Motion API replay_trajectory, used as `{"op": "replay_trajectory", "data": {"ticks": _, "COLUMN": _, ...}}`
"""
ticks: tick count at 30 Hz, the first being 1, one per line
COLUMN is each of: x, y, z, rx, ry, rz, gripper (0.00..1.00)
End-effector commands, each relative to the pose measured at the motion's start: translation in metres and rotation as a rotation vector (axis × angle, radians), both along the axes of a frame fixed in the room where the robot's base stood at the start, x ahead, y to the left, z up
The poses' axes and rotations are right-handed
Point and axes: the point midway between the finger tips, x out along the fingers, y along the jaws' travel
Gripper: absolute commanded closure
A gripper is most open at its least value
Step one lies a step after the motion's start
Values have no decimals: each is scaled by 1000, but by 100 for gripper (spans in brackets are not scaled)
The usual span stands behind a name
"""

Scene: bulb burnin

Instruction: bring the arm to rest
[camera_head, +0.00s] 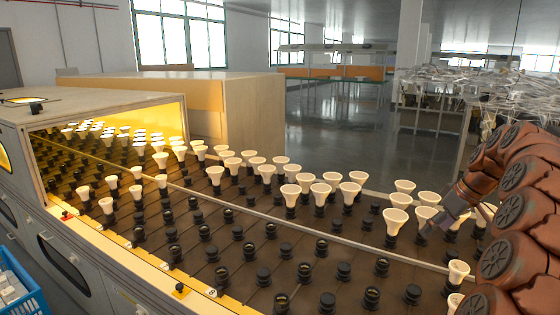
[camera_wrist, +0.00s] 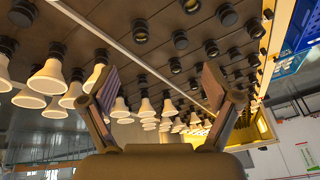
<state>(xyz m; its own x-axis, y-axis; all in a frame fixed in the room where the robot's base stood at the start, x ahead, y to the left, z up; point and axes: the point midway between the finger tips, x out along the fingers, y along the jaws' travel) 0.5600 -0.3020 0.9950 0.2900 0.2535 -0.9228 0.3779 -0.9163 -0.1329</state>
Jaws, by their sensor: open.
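My gripper (camera_head: 455,211) is at the right of the head view, at the end of my reddish-brown arm, over the right part of the bulb bench. In the wrist view, my gripper (camera_wrist: 158,88) has its two fingers spread wide with nothing between them. White bulbs (camera_head: 320,193) stand in black sockets (camera_head: 264,276) beyond the rail, and several are close to the gripper. The wrist view shows bulbs (camera_wrist: 48,77) by the left finger and bare sockets (camera_wrist: 180,40) further up. Whether a finger touches a bulb cannot be told.
A long metal rail (camera_head: 300,231) runs along the bench. A lit burn-in tunnel (camera_head: 100,103) stands at the left, with a blue crate (camera_head: 18,285) below it. A rack with plastic-wrapped goods (camera_head: 470,88) stands behind my arm. The floor (camera_head: 345,130) beyond the bench is open.

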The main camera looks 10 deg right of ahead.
Motion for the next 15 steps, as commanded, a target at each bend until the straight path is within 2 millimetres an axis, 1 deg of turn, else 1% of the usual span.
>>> {"op": "replay_trajectory", "data": {"ticks": 1, "x": -2, "y": 20, "z": 9, "rx": 9, "ry": 12, "rz": 10, "gripper": 11}}
{"op": "replay_trajectory", "data": {"ticks": 3, "x": -4, "y": 43, "z": 16, "rx": 17, "ry": 27, "rz": 15, "gripper": 11}}
{"op": "replay_trajectory", "data": {"ticks": 8, "x": -17, "y": 95, "z": 29, "rx": 29, "ry": 74, "rz": 26, "gripper": 11}}
{"op": "replay_trajectory", "data": {"ticks": 9, "x": -22, "y": 108, "z": 32, "rx": 32, "ry": 86, "rz": 27, "gripper": 11}}
{"op": "replay_trajectory", "data": {"ticks": 11, "x": -29, "y": 125, "z": 36, "rx": 33, "ry": 104, "rz": 27, "gripper": 11}}
{"op": "replay_trajectory", "data": {"ticks": 12, "x": -35, "y": 138, "z": 37, "rx": 33, "ry": 119, "rz": 28, "gripper": 11}}
{"op": "replay_trajectory", "data": {"ticks": 15, "x": -50, "y": 165, "z": 43, "rx": 28, "ry": 146, "rz": 26, "gripper": 11}}
